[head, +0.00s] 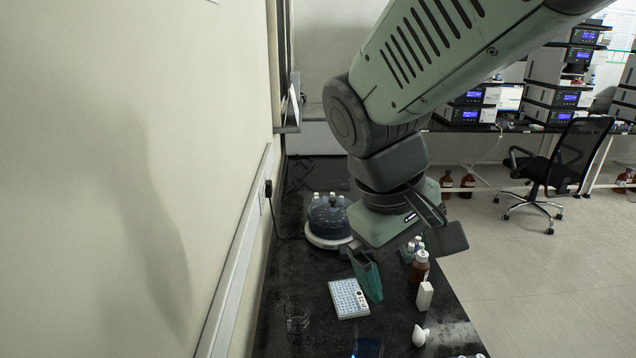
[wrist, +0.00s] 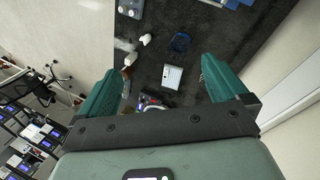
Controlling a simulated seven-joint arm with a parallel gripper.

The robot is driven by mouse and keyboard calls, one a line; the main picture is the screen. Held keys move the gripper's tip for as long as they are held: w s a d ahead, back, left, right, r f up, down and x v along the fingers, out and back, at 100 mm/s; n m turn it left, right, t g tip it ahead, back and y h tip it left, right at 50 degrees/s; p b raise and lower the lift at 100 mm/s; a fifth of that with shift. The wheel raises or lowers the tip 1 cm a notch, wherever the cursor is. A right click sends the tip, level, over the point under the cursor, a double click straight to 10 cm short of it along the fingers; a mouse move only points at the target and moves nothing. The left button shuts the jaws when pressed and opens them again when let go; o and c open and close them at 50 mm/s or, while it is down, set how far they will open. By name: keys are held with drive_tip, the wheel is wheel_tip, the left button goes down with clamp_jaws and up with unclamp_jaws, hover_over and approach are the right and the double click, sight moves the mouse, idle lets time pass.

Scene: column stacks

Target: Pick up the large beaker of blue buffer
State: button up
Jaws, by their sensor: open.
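The beaker of blue buffer (wrist: 180,43) shows in the wrist view as a dark blue round shape on the black bench, beyond the white tube plate. In the head view its blue (head: 367,348) shows at the bottom edge, mostly cut off. My gripper (head: 367,277) hangs over the bench in the head view, above and behind the white plate (head: 349,298), apart from the beaker. In the wrist view the two teal fingers of my gripper (wrist: 160,70) are spread wide with nothing between them. The beaker's exact height and rim are too small to tell.
White bottles (head: 424,295) and a brown bottle (head: 420,267) stand along the bench's right side. A round carousel of bottles (head: 329,220) stands further back. The wall (head: 150,180) closes off the left. A faint clear glass shape (head: 298,322) is left of the plate.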

drive_tip(key=w+a+f+n+g+h, duration=0.2)
drive_tip(key=w+f+n+h, duration=0.45)
drive_tip(key=f, duration=0.65)
drive_tip(key=n+t+h, duration=0.2)
drive_tip(key=n+t, duration=0.1)
drive_tip(key=n, duration=0.6)
hover_over(362, 348)
drive_tip(key=w+a, duration=0.2)
drive_tip(key=a, duration=0.2)
wheel_tip(362, 348, down, 14)
drive_tip(key=r, duration=0.1)
drive_tip(key=shift+m, duration=0.25)
drive_tip(key=f, duration=0.6)
drive_tip(key=shift+s+d+f, duration=0.2)
drive_tip(key=shift+f, duration=0.1)
drive_tip(key=x, duration=0.5)
drive_tip(key=shift+f, duration=0.55)
drive_tip(key=shift+c, duration=0.5)
drive_tip(key=c, duration=1)
drive_tip(key=shift+c, duration=0.2)
drive_tip(key=shift+r, duration=0.2)
